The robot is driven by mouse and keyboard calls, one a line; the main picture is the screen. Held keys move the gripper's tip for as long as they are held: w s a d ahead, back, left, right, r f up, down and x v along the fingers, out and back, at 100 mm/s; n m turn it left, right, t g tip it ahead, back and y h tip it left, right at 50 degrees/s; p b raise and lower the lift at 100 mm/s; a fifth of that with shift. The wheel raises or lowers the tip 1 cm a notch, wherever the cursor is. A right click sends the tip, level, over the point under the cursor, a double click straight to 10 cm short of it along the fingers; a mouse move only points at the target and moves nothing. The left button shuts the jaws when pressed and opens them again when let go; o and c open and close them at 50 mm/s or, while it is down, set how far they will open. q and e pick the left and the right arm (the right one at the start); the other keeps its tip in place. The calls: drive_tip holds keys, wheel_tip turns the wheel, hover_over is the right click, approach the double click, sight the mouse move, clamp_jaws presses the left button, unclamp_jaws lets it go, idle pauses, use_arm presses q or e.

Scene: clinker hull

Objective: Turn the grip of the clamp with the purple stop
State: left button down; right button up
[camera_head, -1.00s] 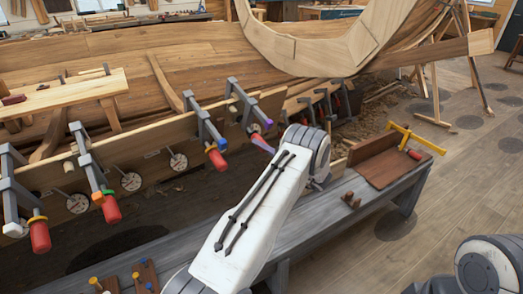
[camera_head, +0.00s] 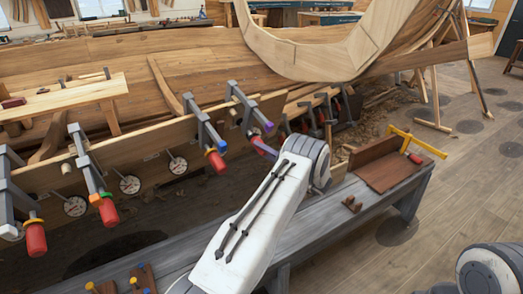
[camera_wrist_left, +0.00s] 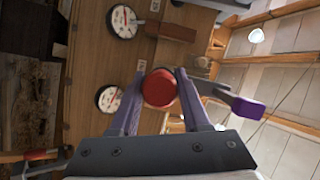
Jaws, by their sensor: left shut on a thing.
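The clamp with the purple stop (camera_head: 244,110) sits on the plank edge at the centre of the head view, and its purple stop (camera_head: 268,127) shows there. In the left wrist view the purple stop (camera_wrist_left: 247,107) is at the right. The clamp's red grip (camera_wrist_left: 160,88) is seen end-on there, between the two fingers of my left gripper (camera_wrist_left: 160,80), which is shut on it. In the head view my left gripper (camera_head: 262,147) is at this clamp's lower end, and the red grip is mostly hidden. My right gripper is out of view.
Another clamp with a blue stop (camera_head: 208,130) is close on the left, and further clamps (camera_head: 88,175) stand beyond it. Round dials (camera_head: 178,165) are on the plank (camera_head: 150,140). A grey bench (camera_head: 340,215) with a yellow clamp (camera_head: 418,142) runs below my arm.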

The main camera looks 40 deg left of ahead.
use_arm(q)
drive_tip(key=shift+c, duration=1.9)
unclamp_jaws()
drive_tip(key=shift+d+f, duration=0.15)
drive_tip(key=s+b+v, duration=0.1)
drive_tip(key=v, duration=0.9)
drive_tip(key=shift+w+b, duration=0.35)
drive_tip(key=shift+w, duration=0.05)
drive_tip(key=shift+d, duration=0.15)
